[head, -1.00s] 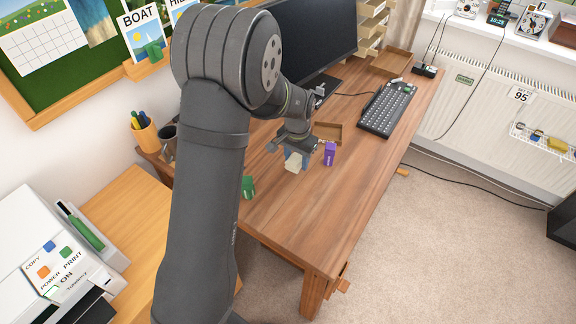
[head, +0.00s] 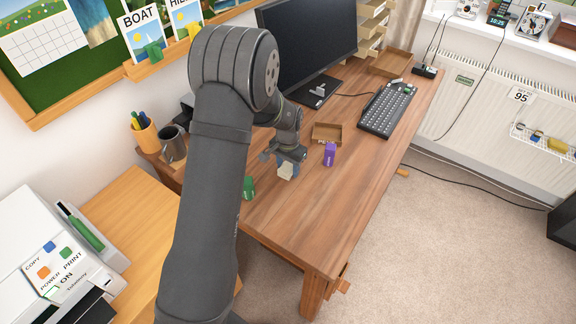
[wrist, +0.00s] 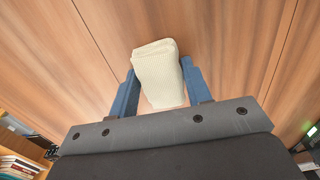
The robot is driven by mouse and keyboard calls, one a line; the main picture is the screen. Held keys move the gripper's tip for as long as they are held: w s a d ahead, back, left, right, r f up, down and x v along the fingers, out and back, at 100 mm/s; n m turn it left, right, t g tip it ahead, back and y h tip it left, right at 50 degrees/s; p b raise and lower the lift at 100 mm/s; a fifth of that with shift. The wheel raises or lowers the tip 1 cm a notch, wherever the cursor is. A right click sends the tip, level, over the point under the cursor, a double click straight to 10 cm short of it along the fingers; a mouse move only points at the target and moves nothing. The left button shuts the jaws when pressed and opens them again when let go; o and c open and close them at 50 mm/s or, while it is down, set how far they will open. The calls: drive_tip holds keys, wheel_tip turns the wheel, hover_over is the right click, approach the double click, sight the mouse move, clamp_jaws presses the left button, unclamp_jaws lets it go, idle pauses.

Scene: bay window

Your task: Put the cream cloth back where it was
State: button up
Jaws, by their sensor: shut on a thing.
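The cream cloth (wrist: 157,72) is a folded, ribbed pad between the two blue fingers of my gripper (wrist: 158,85) in the wrist view. The fingers press on its left and right sides. In the head view the cloth (head: 286,172) hangs below my gripper (head: 285,166), over the wooden desk (head: 290,225). It is between a green block (head: 249,188) on the left and a purple block (head: 330,155) on the right. I cannot tell whether the cloth touches the desk top.
A small wooden tray (head: 327,134) lies behind the purple block. The keyboard (head: 388,109) and monitor (head: 306,45) stand farther back. A grey mug (head: 173,146) and an orange pen pot (head: 145,136) are at the left. The front of the desk is clear.

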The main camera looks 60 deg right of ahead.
sight(288, 166)
drive_tip(key=o, duration=1)
wheel_tip(288, 166, up, 12)
drive_tip(key=shift+r, duration=0.2)
wheel_tip(288, 166, down, 12)
drive_tip(key=shift+f, duration=0.15)
drive_tip(key=shift+r, duration=1.8)
